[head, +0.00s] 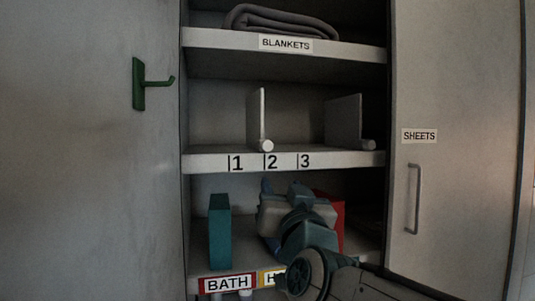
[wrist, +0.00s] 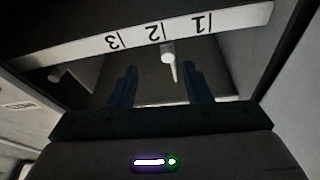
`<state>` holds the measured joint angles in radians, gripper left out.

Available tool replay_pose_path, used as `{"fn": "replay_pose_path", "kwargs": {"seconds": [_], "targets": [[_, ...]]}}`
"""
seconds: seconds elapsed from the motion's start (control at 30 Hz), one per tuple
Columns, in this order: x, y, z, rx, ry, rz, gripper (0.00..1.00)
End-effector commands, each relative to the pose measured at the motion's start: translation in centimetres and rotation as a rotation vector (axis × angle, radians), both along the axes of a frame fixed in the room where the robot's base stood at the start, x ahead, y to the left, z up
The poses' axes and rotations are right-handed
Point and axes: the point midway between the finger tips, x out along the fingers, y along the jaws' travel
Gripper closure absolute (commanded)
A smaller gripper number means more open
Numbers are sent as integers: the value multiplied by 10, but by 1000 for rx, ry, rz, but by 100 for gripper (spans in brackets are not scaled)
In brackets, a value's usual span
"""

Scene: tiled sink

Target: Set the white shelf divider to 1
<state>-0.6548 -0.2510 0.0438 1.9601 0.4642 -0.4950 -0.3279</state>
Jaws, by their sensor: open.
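The white shelf divider (head: 256,113) stands upright on the middle shelf, with a round white knob at its front foot by the mark 2. In the wrist view, which is upside down, the divider (wrist: 173,73) appears between my two fingers near its knob. My gripper (wrist: 160,67) is open with nothing between its fingers that I can see it touching. In the head view my gripper (head: 282,188) is below the numbered shelf edge (head: 335,159), in front of the lower compartment, under the divider. The marks 1, 2 and 3 run left to right there.
A second, greyer divider (head: 344,121) stands right of mark 3. A folded blanket (head: 280,20) lies on the top shelf. A teal box (head: 219,232) and a red item (head: 334,217) are on the lower shelf. The SHEETS door (head: 450,180) is at right; a green hook (head: 140,84) is at left.

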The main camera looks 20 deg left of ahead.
Motion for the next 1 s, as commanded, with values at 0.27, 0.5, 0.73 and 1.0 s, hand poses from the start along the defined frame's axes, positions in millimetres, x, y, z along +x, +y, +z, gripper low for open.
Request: {"fn": "replay_pose_path", "kwargs": {"seconds": [0.27, 0.5, 0.73, 1.0], "targets": [[1, 13, 26, 61, -62, -6, 55], [34, 29, 42, 59, -61, -7, 55], [70, 46, 58, 57, -60, -7, 55], [100, 61, 71, 59, -61, -7, 55]]}}
